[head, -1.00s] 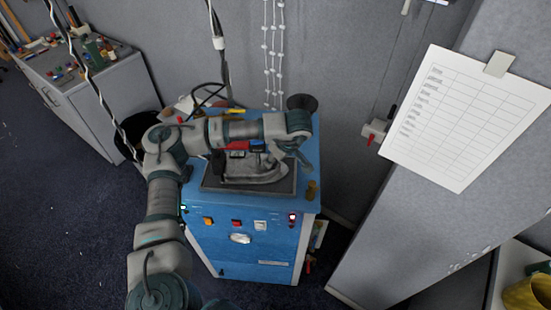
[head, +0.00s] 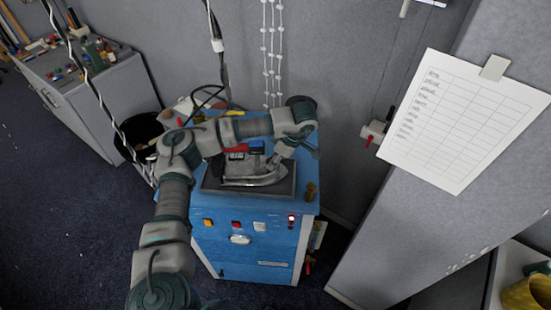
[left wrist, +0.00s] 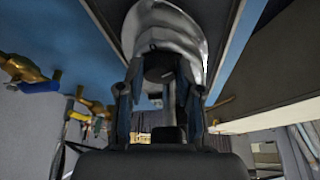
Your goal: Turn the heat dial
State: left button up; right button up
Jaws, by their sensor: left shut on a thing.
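A metal iron (head: 255,177) lies on a dark pad (head: 212,186) on top of the blue cabinet (head: 262,225). My left gripper (head: 308,148) is at the iron's right end in the head view. In the left wrist view the iron's shiny body (left wrist: 165,22) fills the top. There the fingers of my left gripper (left wrist: 160,95) stand on both sides of a dark round part (left wrist: 160,74), which looks like the heat dial, and are shut on it. The dial's marks cannot be read. My right gripper is not in view.
A small brown object (head: 310,190) stands at the cabinet's right edge. A black bin (head: 138,128) is at the left. A paper chart (head: 465,120) hangs at the right.

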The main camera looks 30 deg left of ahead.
pick_arm(q)
jog(key=n+p, duration=0.1)
jog(key=n, duration=0.1)
jog(key=n+g+p, duration=0.1)
jog(key=shift+a+n+g+h, duration=0.15)
jog(key=shift+n+g+h, duration=0.15)
jog(key=shift+n, duration=0.1)
jog(key=n+p, duration=0.1)
jog(key=n, duration=0.1)
jog(key=shift+w+a+n+g+h, duration=0.1)
jog(key=shift+n+g+h, duration=0.2)
jog(key=shift+h, duration=0.1)
jog(key=n+p, duration=0.1)
jog(key=n, duration=0.1)
jog(key=shift+f+n+g+h, duration=0.15)
jog(key=shift+n+g+h, duration=0.15)
jog(key=shift+h, duration=0.1)
jog(key=shift+a+f+n+h+p, duration=0.15)
jog(key=shift+n+h+p, duration=0.35)
jog(key=shift+n, duration=1)
jog(key=o, duration=1.1)
jog(key=shift+o, duration=0.2)
jog(key=shift+a+r+g, duration=0.1)
jog(key=shift+r+g, duration=0.1)
jog(key=shift+g, duration=0.1)
